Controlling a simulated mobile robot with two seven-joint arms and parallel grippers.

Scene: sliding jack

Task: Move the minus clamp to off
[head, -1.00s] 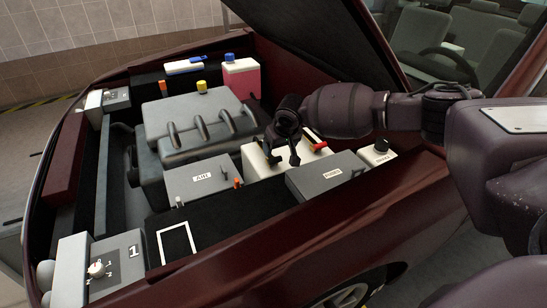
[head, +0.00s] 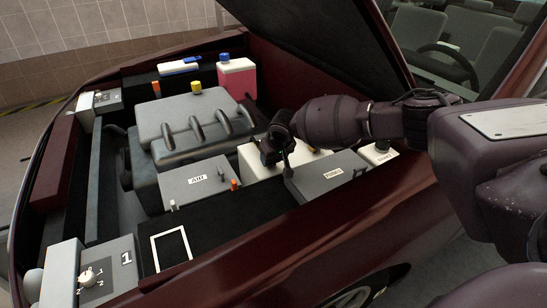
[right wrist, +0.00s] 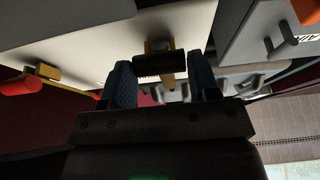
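The pale battery box (head: 252,163) sits in the engine bay in the head view, partly hidden by my right gripper (head: 276,157). In the right wrist view, the dark bar of the minus clamp (right wrist: 160,62) sits on a yellowish terminal against the pale battery face (right wrist: 90,35). My right gripper (right wrist: 160,85) is open there, its two blue-grey fingers on either side of the bar. Whether they touch the bar I cannot tell. The red clamp (right wrist: 20,83) is on another yellowish terminal at the left. My left gripper is not in view.
A grey fuse box (head: 325,173) stands right of the battery and a grey ABU-like labelled box (head: 197,181) left of it. The engine cover (head: 190,120) lies behind. The raised hood (head: 310,50) hangs above.

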